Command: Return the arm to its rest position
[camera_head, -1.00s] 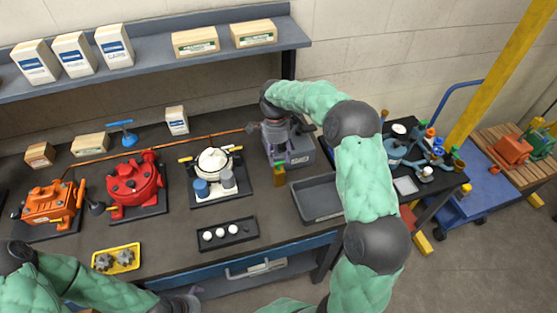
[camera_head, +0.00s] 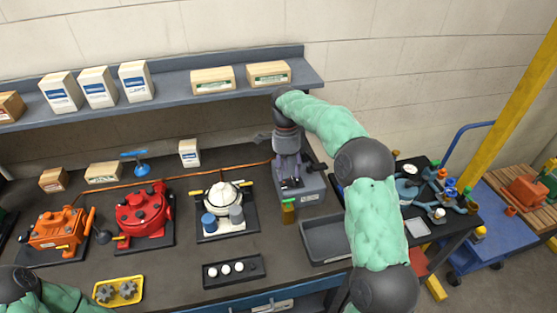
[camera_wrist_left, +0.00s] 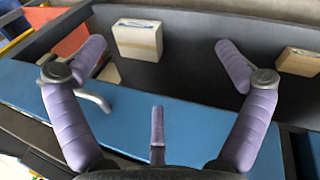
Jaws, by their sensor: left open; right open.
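My right arm (camera_head: 375,210) comes up from the lower right of the head view and bends over toward the bench. Its gripper (camera_head: 288,184) hangs down, open, over or just in front of a grey box-like unit (camera_head: 308,195); I cannot tell whether it touches the unit. My left arm (camera_head: 45,295) shows only at the lower left corner of the head view, and its gripper is outside that view. In the left wrist view my left gripper (camera_wrist_left: 158,75) is open and empty, with its purple fingers spread wide above a blue bench edge (camera_wrist_left: 150,110).
An orange motor (camera_head: 58,230), a red motor (camera_head: 145,212) and a white motor (camera_head: 222,200) stand on the bench. A yellow tray (camera_head: 105,300), a black tray with white balls (camera_head: 250,272) and an empty grey tray (camera_head: 322,243) lie in front. A shelf (camera_head: 180,98) with boxes runs above.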

